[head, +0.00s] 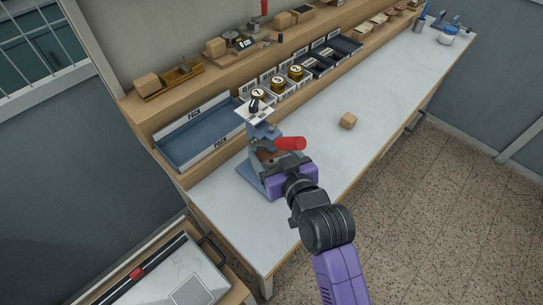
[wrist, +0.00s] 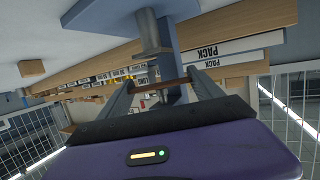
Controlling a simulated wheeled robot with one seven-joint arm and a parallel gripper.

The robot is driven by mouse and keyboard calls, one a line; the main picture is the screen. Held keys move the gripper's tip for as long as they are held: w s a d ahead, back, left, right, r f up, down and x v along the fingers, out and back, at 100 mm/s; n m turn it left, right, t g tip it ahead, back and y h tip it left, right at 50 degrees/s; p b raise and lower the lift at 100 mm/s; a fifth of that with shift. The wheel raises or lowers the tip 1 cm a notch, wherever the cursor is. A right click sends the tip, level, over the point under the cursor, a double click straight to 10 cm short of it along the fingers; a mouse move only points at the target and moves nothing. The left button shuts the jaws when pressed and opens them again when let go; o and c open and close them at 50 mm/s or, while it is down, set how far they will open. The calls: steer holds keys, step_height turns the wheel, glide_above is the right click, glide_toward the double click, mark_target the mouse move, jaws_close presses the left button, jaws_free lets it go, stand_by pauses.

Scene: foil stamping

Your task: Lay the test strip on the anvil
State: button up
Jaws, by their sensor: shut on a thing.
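My gripper (head: 272,163) is shut on a thin brown test strip, which spans between its fingers in the wrist view (wrist: 162,84). The blue stamping press (head: 250,174) with a red handle (head: 291,143) stands at the near left part of the bench, and my gripper reaches into its front. The wrist view is upside down. There, a grey metal post, which looks like the anvil (wrist: 150,35), rises from the press's blue base (wrist: 98,17). The strip appears above the post's end, with a gap between them in the picture. In the head view my gripper hides most of the anvil.
A wooden block (head: 348,121) lies on the white bench top (head: 385,95) right of the press. A blue PACK tray (head: 195,146) stands behind the press on the left. Numbered gold rolls (head: 278,81) and labelled bins line the back. The bench middle is mostly clear.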

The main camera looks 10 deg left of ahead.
mark_target(271, 162)
steer(key=shift+w+a, duration=0.2)
steer(key=shift+w, duration=0.05)
steer(key=shift+f, duration=1.8)
steer(key=shift+f, duration=0.1)
steer(key=o, duration=1.3)
steer(key=shift+r, duration=0.2)
steer(key=v, duration=1.2)
steer(key=shift+b, duration=0.3)
